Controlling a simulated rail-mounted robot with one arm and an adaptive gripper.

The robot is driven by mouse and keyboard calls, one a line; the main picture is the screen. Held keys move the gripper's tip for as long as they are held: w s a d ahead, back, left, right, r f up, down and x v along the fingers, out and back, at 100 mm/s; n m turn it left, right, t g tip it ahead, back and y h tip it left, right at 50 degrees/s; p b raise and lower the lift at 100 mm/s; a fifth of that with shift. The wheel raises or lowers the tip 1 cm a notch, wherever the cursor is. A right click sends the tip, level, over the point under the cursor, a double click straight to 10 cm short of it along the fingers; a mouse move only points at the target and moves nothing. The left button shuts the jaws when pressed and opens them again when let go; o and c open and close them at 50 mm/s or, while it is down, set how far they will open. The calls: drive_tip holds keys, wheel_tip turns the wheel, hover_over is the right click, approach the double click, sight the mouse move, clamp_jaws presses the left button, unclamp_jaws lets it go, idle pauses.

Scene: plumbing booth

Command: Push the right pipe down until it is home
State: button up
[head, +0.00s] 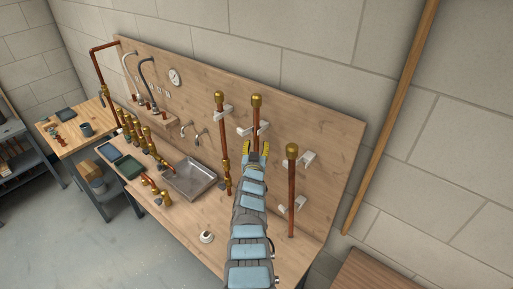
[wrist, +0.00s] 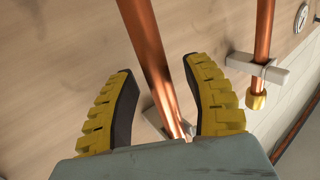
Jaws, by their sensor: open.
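The right pipe (head: 291,195) is a copper tube with a brass cap, upright at the right end of the board. Beside it are white brackets; I cannot tell whether it sits in them. My gripper (head: 254,149) is open at the middle pipe (head: 256,110), left of the right pipe. In the wrist view, my gripper (wrist: 158,68) has its yellow fingers on either side of a copper pipe (wrist: 150,50). My arm hides the middle pipe's lower part in the head view.
The left pipe (head: 222,145) stands close by; it also shows in the wrist view (wrist: 264,35). A metal sink tray (head: 190,178) and brass fittings lie further left on the bench. A small white round object (head: 206,237) lies near the front edge. A wooden pole leans at right.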

clamp_jaws()
wheel_tip(320, 180, down, 6)
drive_tip(key=b, duration=0.5)
drive_tip(key=shift+r, duration=0.2)
unclamp_jaws()
drive_tip(key=shift+d+r, duration=0.1)
drive_tip(key=shift+r, duration=0.2)
